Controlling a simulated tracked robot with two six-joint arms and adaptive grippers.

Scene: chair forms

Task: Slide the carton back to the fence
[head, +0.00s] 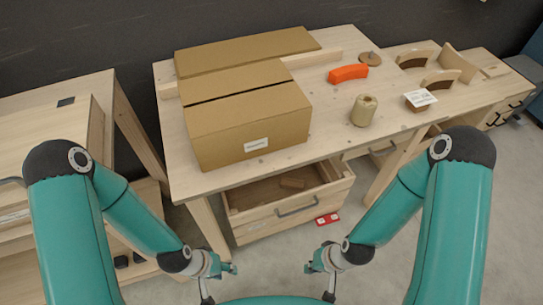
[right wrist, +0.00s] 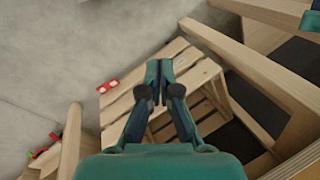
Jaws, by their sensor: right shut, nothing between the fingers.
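The brown cardboard carton (head: 250,125) sits on the left part of the wooden bench (head: 335,130) in the head view, with a dark seam across its top and a white label on its front. A low pale wooden strip, seemingly the fence (head: 326,59), runs behind it; the carton hides its middle, so I cannot tell whether they touch. My left gripper (head: 230,268) hangs low in front of the bench, away from the carton; its jaw state is unclear. My right gripper (head: 311,267) is also low and apart from it; the right wrist view shows its fingers (right wrist: 158,70) together and empty.
Another brown cardboard piece (head: 245,48) lies behind the carton. An open drawer (head: 265,225) juts out below. A red item (head: 327,219) lies on the floor.

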